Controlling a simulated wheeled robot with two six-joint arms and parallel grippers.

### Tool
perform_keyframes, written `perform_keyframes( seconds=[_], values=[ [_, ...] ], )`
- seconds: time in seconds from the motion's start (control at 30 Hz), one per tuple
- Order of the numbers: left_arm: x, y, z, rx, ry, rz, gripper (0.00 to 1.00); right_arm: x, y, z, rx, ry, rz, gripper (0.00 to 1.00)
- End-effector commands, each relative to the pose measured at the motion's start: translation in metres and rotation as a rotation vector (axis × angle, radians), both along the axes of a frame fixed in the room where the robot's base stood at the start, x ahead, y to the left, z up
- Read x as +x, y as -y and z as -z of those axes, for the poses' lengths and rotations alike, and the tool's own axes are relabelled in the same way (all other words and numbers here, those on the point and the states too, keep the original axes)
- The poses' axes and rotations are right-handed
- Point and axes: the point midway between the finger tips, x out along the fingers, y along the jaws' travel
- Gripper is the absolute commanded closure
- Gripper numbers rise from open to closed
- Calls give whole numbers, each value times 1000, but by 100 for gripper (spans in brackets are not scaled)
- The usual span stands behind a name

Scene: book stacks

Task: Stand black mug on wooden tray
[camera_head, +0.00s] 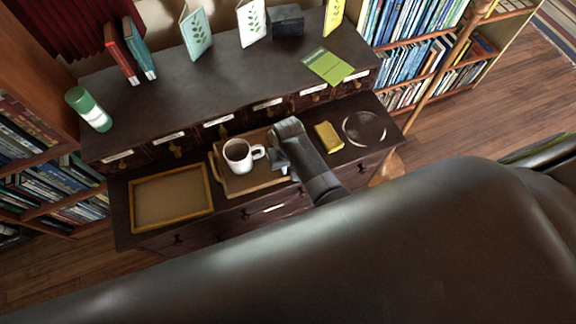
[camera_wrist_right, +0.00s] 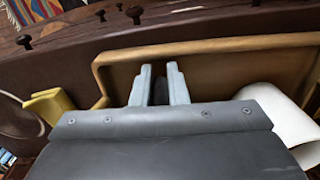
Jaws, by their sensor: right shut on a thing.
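The wooden tray (camera_head: 232,188) lies on the lower ledge of the dark cabinet, and its rim (camera_wrist_right: 215,46) shows in the right wrist view. My right gripper (camera_head: 281,164) is over the tray's right part. Its fingers (camera_wrist_right: 158,84) are close together on a narrow dark thing, mostly hidden; I cannot tell whether it is the black mug. No black mug shows clearly. A white mug (camera_head: 236,163) with a dark inside stands upright on the tray, left of my gripper, its handle towards it. Part of this mug (camera_wrist_right: 280,112) shows beside my gripper in the wrist view. My left gripper is not in view.
An empty wooden frame-like tray (camera_head: 172,199) lies left. A yellow block (camera_head: 328,136) and a clear round dish (camera_head: 365,128) lie right. The raised shelf behind holds a green-and-white can (camera_head: 88,109), books (camera_head: 121,52), cards (camera_head: 251,21) and a green booklet (camera_head: 327,66).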

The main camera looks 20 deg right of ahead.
Motion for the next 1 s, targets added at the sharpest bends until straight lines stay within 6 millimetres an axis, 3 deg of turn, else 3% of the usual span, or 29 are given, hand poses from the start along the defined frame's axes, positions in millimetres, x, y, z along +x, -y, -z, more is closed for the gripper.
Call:
perform_keyframes(
  seconds=[0.43,0.47,0.63,1.0],
  values=[
    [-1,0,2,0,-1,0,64,1,0,7,0,3,0,100],
    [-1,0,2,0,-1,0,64,0,0,8,0,1,1,85],
    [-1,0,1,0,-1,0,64,0,0,7,0,1,1,65],
    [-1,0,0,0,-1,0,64,0,0,1,0,2,1,65]
  ],
)
